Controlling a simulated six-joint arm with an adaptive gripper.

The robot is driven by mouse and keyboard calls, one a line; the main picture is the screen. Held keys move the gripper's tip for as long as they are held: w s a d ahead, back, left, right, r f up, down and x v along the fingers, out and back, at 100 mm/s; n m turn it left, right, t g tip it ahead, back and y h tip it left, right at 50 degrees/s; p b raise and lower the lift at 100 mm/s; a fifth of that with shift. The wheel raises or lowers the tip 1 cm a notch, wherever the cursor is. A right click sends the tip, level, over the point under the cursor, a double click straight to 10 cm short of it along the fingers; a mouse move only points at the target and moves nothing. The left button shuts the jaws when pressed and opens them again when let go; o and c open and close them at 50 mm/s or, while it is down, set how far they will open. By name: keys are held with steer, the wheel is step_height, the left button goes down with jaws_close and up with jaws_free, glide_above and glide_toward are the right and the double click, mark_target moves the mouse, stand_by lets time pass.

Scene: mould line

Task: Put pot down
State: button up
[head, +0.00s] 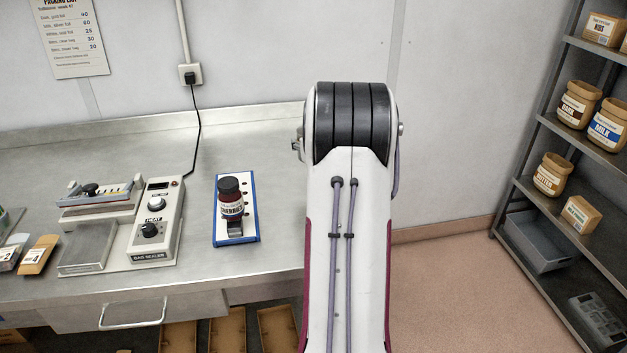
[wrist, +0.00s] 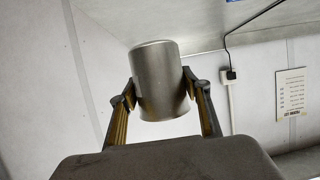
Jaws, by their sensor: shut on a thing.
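The pot (wrist: 160,80) is a plain grey metal cylinder in the wrist view. My gripper (wrist: 161,85) is shut on it, one finger pad against each side, and holds it slightly tilted. The wrist view shows pale wall panels behind the pot, and no surface shows touching it. In the head view my own arm fills the middle of the picture. The gripper and the pot are hidden there.
Packets (head: 38,256) lie at left. A shelf rack (head: 530,185) with tubs stands right. Bare bench lies behind the jar.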

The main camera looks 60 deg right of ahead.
steer(key=s+r, duration=0.3)
steer(key=s, duration=0.8)
steer(key=s+a+f+n+t+y, duration=0.1)
steer(key=a+f+n+t+y, duration=0.1)
steer(key=a, duration=1.1)
steer(key=shift+s+f+n+y, duration=0.15)
steer(key=shift+f+n+y, duration=0.15)
steer(key=shift+n+y, duration=0.6)
steer(key=shift+f, duration=0.15)
steer(key=shift+f, duration=3)
steer(key=shift+f, duration=1.9)
